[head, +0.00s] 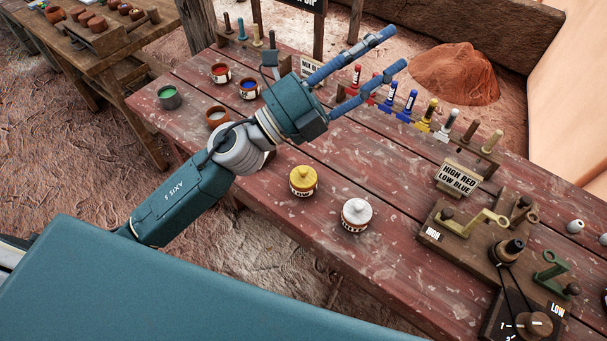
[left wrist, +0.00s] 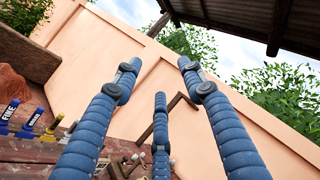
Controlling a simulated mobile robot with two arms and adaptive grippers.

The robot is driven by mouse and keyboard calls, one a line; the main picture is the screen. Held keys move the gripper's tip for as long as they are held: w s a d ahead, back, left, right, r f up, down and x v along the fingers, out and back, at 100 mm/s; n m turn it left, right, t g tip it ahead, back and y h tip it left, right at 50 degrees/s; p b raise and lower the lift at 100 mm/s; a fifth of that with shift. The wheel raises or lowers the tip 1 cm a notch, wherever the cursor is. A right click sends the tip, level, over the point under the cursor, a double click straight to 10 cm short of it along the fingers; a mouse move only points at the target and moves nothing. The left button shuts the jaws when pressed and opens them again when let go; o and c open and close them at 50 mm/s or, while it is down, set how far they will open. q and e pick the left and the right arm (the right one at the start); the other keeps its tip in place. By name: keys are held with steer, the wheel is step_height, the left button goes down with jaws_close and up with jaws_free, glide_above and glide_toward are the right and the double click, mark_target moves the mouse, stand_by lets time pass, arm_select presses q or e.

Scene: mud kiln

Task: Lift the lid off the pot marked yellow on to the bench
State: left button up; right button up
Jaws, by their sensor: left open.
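The pot marked yellow (head: 303,188) stands upright on the red wooden bench (head: 300,245), with its yellow knobbed lid (head: 303,174) on it. A similar pot with a white lid (head: 356,212) stands just to its right. My left gripper (head: 390,52) is open and empty, raised above the bench, its blue fingers pointing up and right, well away from the yellow pot. My right gripper is not in view.
Open paint pots in red (head: 220,73), blue (head: 249,89) and green (head: 170,97) stand at the left. A row of coloured tubes (head: 411,101) lines the back. A lever board (head: 455,247) fills the right. Bare bench surrounds the two lidded pots in front.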

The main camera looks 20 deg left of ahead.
arm_select(q)
steer(key=s+d+f+m+g+h, duration=0.25)
steer(key=d+m+g, duration=0.25)
steer(key=m+g, duration=0.25)
steer(key=m+g+y, duration=0.6)
steer(key=m+y, duration=0.5)
steer(key=y, duration=0.4)
glide_toward(303, 169)
steer(key=shift+w+d+f+p, duration=0.2)
steer(key=shift+w+f+p, duration=0.1)
steer(key=shift+f, duration=0.25)
steer(key=shift+w+d+f+p, duration=0.2)
steer(key=shift+w+f+p, duration=0.1)
steer(key=shift+f, duration=0.25)
steer(key=shift+w+d+f, duration=0.1)
steer(key=shift+f, duration=0.2)
steer(key=p+x, duration=0.1)
steer(key=x, duration=0.2)
steer(key=s+p+x, duration=0.1)
steer(key=shift+w+d+f+p, duration=0.15)
steer(key=shift+d+f+p, duration=0.15)
steer(key=shift+f+p, duration=0.1)
steer(key=shift+w+f, duration=0.1)
steer(key=shift+f, duration=0.2)
jaws_close()
